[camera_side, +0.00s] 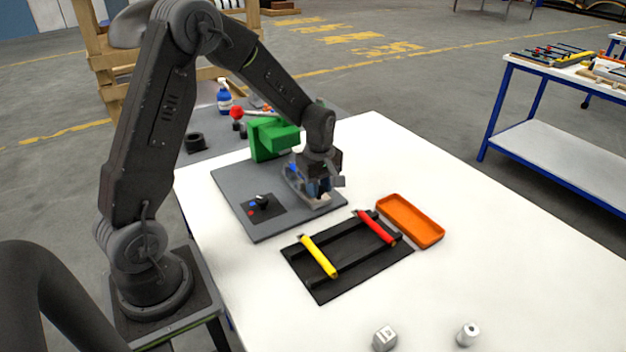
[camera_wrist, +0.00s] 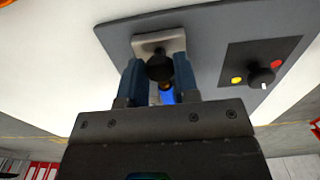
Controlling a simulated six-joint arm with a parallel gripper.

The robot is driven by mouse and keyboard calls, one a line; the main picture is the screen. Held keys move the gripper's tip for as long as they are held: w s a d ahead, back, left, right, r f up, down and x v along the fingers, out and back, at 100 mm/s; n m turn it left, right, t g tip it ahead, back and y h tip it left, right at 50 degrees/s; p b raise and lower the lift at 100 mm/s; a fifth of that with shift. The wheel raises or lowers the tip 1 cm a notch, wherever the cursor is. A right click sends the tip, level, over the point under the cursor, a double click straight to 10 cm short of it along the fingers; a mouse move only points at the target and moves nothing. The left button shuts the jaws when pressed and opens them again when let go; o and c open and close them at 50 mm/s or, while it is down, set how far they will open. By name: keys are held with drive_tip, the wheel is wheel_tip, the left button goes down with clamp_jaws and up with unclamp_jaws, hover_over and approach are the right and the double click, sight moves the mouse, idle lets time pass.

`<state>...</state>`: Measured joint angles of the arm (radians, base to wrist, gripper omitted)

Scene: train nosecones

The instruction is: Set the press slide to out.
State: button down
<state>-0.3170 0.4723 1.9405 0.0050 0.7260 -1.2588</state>
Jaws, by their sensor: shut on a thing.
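The press slide shows as a light grey plate with a black knob (camera_wrist: 160,66) in the wrist view, at the edge of the dark grey base plate (camera_side: 272,222). In the side view the slide's pale end (camera_side: 319,203) shows just under my gripper (camera_side: 322,187). My gripper (camera_wrist: 158,72) has its blue fingers on either side of the knob and is shut on it. A blue part (camera_wrist: 167,95) shows behind the knob between the fingers. The green press body (camera_side: 268,138) stands at the back of the base plate. Much of the slide is hidden by my gripper.
A black control panel with a knob (camera_side: 262,201) sits on the base plate left of my gripper. A black rack holds a yellow stick (camera_side: 318,256) and a red stick (camera_side: 376,228). An orange tray (camera_side: 410,221) lies to the right. Two small pale parts lie at the front.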

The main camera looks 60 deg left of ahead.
drive_tip(key=shift+d, duration=0.25)
drive_tip(key=c, duration=0.8)
unclamp_jaws()
drive_tip(key=shift+c, duration=0.2)
wheel_tip(320, 180, up, 14)
drive_tip(key=s+d+r+m+t, duration=0.2)
drive_tip(key=s+d+m, duration=0.4)
drive_tip(key=s+m, duration=0.3)
drive_tip(key=s+d+r+m+t, duration=0.3)
drive_tip(key=s+d+m, duration=0.3)
drive_tip(key=s+m, duration=0.3)
drive_tip(key=shift+s+d+t, duration=0.25)
drive_tip(key=shift+s+t, duration=0.05)
drive_tip(key=shift+s, duration=0.55)
